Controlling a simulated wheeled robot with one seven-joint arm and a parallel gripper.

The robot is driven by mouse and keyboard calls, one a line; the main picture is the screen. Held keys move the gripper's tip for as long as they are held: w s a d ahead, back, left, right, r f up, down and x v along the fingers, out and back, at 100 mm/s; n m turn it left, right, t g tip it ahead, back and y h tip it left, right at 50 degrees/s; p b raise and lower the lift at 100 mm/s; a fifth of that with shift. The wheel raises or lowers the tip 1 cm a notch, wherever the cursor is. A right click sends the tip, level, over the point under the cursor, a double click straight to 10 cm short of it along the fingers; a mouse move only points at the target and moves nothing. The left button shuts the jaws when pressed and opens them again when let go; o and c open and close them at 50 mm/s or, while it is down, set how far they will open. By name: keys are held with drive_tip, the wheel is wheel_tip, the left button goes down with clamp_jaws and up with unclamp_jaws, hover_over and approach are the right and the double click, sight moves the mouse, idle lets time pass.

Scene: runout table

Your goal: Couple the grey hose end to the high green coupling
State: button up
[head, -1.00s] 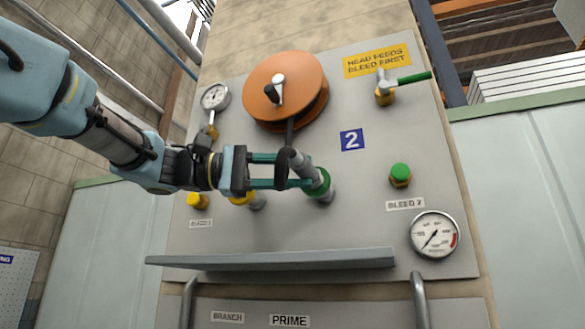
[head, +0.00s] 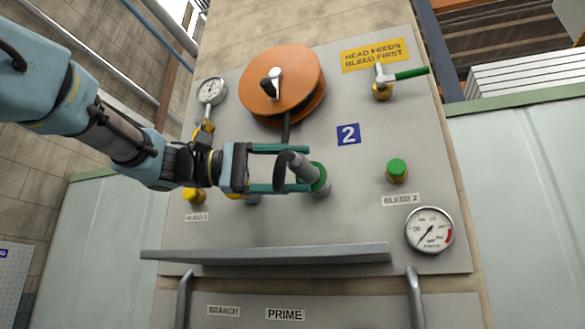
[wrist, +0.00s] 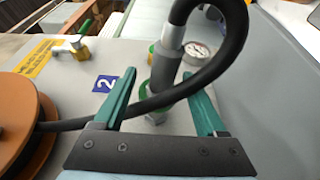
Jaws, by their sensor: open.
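The grey hose end (head: 303,168) sits at the green-ringed coupling (head: 320,178) on the panel, in line with it and touching as far as I can see. Its exact seating is hidden. The black hose (head: 281,172) bends from its outer end. My gripper (head: 310,168) is open, one green finger above the hose end and one below, with gaps on both sides. In the wrist view the hose end (wrist: 167,72) stands between the spread fingers (wrist: 163,98), with the green ring at its foot.
The hose runs to an orange reel (head: 281,80) above. A grey shelf (head: 265,254) juts out below. A yellow-ringed coupling (head: 235,196) is partly hidden behind my gripper. A green bleed knob (head: 397,169), a gauge (head: 430,231) and a green-handled valve (head: 383,90) are to the right.

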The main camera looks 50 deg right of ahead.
drive_tip(key=b+v, duration=0.3)
drive_tip(key=v, duration=0.8)
drive_tip(key=shift+s, duration=0.1)
